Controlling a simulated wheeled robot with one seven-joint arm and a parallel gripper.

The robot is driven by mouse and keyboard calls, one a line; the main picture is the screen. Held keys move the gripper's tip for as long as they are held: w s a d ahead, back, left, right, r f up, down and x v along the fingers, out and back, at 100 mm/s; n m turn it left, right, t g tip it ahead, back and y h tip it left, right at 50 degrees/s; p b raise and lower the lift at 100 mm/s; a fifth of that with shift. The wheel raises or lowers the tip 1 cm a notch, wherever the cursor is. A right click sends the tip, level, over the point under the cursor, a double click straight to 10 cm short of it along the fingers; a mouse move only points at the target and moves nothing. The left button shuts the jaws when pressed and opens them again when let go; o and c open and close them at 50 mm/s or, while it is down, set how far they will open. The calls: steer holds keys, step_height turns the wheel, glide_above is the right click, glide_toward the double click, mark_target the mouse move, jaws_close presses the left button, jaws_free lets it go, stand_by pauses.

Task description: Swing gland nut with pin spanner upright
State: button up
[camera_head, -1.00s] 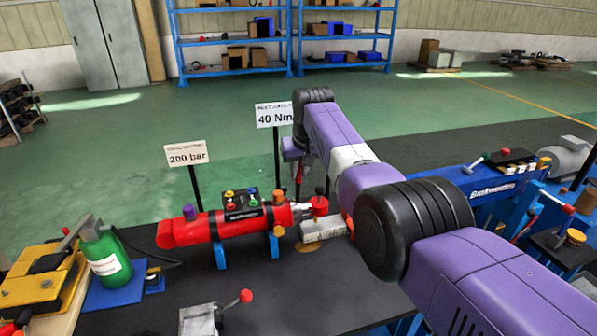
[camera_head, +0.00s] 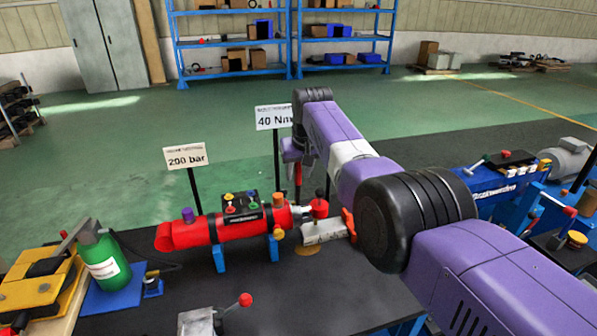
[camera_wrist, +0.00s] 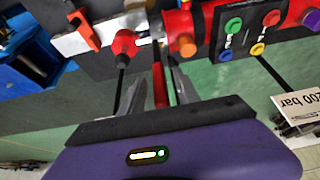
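The red cylinder (camera_head: 231,227) lies on blue supports on the dark bench. Its right end, where the gland nut (camera_head: 282,216) appears to sit, shows a bright rod. A slim red handle (camera_head: 298,174), seemingly the pin spanner's, stands roughly upright near that end, under my gripper (camera_head: 297,155). In the wrist view, the red handle (camera_wrist: 160,86) lies between the two grey fingers of my gripper (camera_wrist: 157,72). A gap shows beside the handle, so the fingers look apart. The spanner's seat on the nut is unclear.
A red ball-shaped end (camera_head: 318,208) and a white block (camera_head: 326,231) with an orange clamp (camera_head: 348,222) sit just right of the cylinder. Signs reading 200 bar (camera_head: 185,156) and 40 Nm (camera_head: 272,117) stand behind on black posts. A green bottle (camera_head: 104,262) stands left.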

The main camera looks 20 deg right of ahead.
steer(key=shift+b+v, duration=0.4)
steer(key=shift+v, duration=3.5)
